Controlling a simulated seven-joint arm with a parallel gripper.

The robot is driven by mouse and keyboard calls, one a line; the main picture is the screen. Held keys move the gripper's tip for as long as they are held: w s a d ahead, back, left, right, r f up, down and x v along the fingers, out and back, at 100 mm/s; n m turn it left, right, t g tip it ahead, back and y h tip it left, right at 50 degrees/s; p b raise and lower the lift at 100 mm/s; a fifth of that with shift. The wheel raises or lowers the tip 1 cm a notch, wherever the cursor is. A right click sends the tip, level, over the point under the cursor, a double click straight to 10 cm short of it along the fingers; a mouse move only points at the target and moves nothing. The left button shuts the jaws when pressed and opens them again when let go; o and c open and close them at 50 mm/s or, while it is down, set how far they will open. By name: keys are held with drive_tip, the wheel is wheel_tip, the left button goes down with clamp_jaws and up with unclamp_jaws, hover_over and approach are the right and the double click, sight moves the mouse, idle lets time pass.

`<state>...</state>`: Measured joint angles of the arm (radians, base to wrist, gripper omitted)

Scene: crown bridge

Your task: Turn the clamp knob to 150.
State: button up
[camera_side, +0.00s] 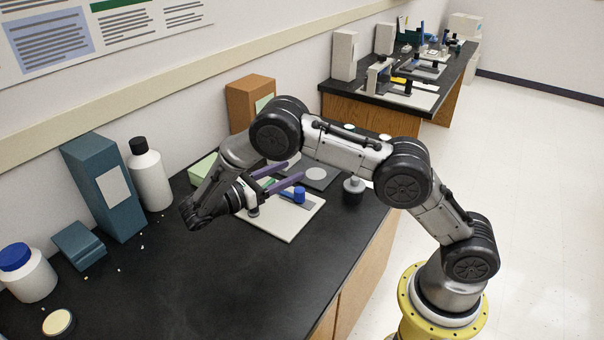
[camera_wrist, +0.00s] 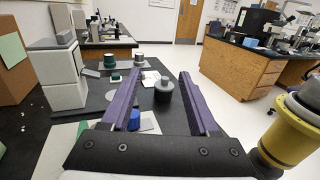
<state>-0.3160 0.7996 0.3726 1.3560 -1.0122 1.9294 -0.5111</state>
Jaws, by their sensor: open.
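My gripper (camera_side: 296,169), with two purple fingers, is open and reaches out level over the black bench. In the wrist view its fingers (camera_wrist: 160,75) stand wide apart with nothing held between them. A blue knob-like part (camera_side: 299,194) sits on a white board (camera_side: 290,228), below and beside the fingertips. It also shows in the wrist view (camera_wrist: 148,121), partly hidden by the gripper. A grey round piece on a dark base (camera_side: 353,187) stands to the right of the board. In the wrist view that piece (camera_wrist: 163,88) lies beyond the fingertips. No scale or number is readable, and I cannot tell which part is the clamp knob.
A teal box (camera_side: 103,187), a white bottle with black cap (camera_side: 149,177) and a blue-lidded jar (camera_side: 27,274) stand along the left. A brown box (camera_side: 249,103) stands behind.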

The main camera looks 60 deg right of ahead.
drive_tip(key=s, duration=0.1)
drive_tip(key=s+r, duration=0.1)
drive_tip(key=s, duration=0.1)
drive_tip(key=s+r, duration=0.1)
drive_tip(key=s, duration=0.1)
drive_tip(key=shift+s+a+r, duration=0.1)
drive_tip(key=shift+a+r, duration=0.1)
drive_tip(key=shift+a, duration=0.15)
drive_tip(key=w+a+m+t+y, duration=0.1)
drive_tip(key=w+a+m+y, duration=0.3)
drive_tip(key=w+y, duration=0.5)
drive_tip(key=w+a+m+y, duration=0.2)
drive_tip(key=w+m+y, duration=0.4)
drive_tip(key=w, duration=0.4)
drive_tip(key=shift+t+y, duration=0.3)
drive_tip(key=d+x, duration=0.1)
drive_tip(key=x, duration=0.4)
drive_tip(key=d+x, duration=0.1)
drive_tip(key=x, duration=0.3)
drive_tip(key=w+d+x, duration=0.1)
drive_tip(key=x, duration=0.4)
drive_tip(key=shift+d+f, duration=0.2)
drive_tip(key=shift+f, duration=0.05)
